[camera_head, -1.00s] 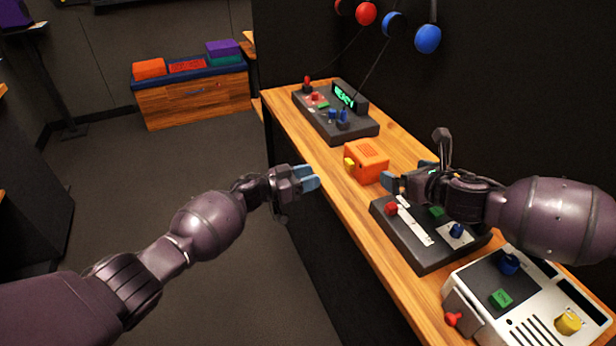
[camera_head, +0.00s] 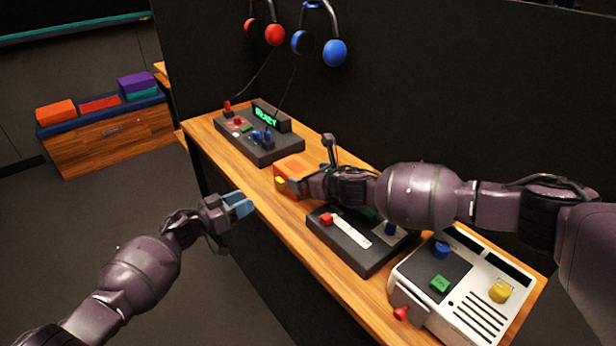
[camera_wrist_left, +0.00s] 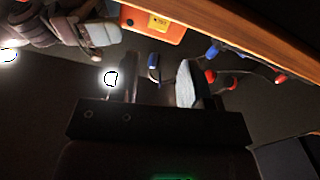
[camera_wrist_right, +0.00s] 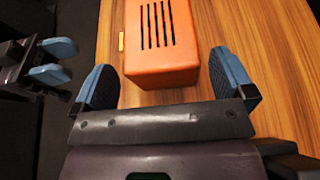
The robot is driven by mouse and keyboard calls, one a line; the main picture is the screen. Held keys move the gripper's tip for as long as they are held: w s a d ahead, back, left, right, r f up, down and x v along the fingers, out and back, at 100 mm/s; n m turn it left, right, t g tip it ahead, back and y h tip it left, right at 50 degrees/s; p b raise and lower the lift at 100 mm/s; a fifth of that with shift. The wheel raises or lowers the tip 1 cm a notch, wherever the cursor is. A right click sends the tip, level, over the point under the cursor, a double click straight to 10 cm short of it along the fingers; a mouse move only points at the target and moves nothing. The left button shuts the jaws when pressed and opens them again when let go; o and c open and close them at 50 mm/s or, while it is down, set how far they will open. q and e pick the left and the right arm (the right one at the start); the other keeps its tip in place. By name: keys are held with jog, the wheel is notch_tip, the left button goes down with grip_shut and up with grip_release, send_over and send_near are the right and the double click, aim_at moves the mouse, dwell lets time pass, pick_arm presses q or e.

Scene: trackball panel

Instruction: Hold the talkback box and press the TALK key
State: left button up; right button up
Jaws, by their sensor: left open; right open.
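The orange talkback box (camera_head: 292,169) stands on the wooden bench, with a yellow key (camera_head: 280,183) on its left side. In the right wrist view, the slotted orange box (camera_wrist_right: 160,45) lies just ahead of and between the spread fingers of my right gripper (camera_wrist_right: 165,82). Gaps show on both sides, and the yellow key (camera_wrist_right: 121,41) is at its left. In the head view, my right gripper partly hides the box. My left gripper (camera_head: 240,205) is open and empty, off the bench's front edge, apart from the box. The left wrist view shows the box's labelled orange face (camera_wrist_left: 152,28).
A dark panel with a red button (camera_head: 326,219) and a white-grey console (camera_head: 470,300) stand on the bench to the right. A dark console (camera_head: 262,145) with a green-lit display stands behind. Headphones (camera_head: 320,40) hang on the wall. The floor beside the bench is free.

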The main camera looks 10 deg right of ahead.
jog(key=shift+w+a+f, duration=0.15)
jog(key=shift+w+a, duration=0.1)
jog(key=shift+w, duration=0.15)
jog(key=shift+c, duration=0.2)
jog(key=c, duration=0.7)
pick_arm(q)
grip_shut()
pick_arm(e)
jog(key=shift+c, duration=0.2)
dwell(0.8)
